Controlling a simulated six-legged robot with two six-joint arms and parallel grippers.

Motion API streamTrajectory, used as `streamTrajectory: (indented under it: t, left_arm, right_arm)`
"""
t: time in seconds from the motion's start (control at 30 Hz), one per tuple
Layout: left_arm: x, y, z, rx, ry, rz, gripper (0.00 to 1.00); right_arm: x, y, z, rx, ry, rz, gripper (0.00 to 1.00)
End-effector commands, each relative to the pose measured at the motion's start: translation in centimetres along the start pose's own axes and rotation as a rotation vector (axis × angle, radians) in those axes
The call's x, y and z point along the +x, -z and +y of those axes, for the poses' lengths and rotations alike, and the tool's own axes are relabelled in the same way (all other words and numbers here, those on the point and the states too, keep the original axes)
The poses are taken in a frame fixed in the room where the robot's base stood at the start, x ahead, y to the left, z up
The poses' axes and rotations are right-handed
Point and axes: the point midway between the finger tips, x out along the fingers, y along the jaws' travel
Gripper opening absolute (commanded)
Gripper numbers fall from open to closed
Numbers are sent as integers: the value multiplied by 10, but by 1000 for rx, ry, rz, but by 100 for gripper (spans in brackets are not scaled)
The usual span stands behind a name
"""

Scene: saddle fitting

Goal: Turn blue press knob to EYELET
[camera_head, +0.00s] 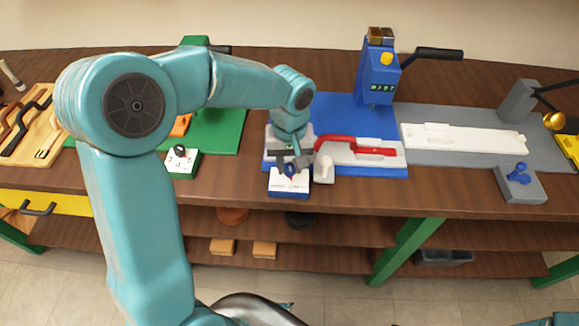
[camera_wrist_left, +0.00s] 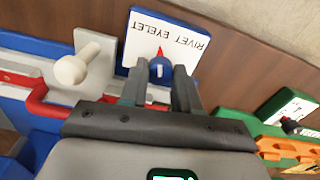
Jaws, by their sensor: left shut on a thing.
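The blue press knob (camera_wrist_left: 160,70) sits on a white-topped blue box (camera_wrist_left: 188,62) lettered RIVET and EYELET. In the left wrist view the lettering is upside down, and the knob's red pointer points up towards the middle of the label. My left gripper (camera_wrist_left: 160,90) is shut on the knob, with one dark finger at each side. In the head view the left gripper (camera_head: 289,168) reaches down over the box (camera_head: 289,189) at the bench's front edge and partly hides the knob. My right gripper is not in view.
A white peg (camera_head: 322,169) stands close right of the box. Behind it are a red-handled fixture (camera_head: 343,143) and a blue press (camera_head: 379,75) with a black lever. A grey station (camera_head: 470,120) is to the right. A green station (camera_head: 222,133) lies left.

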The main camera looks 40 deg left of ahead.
Motion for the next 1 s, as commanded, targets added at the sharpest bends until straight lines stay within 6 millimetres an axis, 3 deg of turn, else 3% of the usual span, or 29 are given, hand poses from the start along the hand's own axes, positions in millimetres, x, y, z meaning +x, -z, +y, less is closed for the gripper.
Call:
streamTrajectory:
  t: [0.4, 1.0]
  left_arm:
    - [0, 1, 0, -261, -2, 4, 1]
    - [-1, 2, 0, -335, -2, 5, 1]
  right_arm:
    - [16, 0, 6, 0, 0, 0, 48]
    - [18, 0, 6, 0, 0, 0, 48]
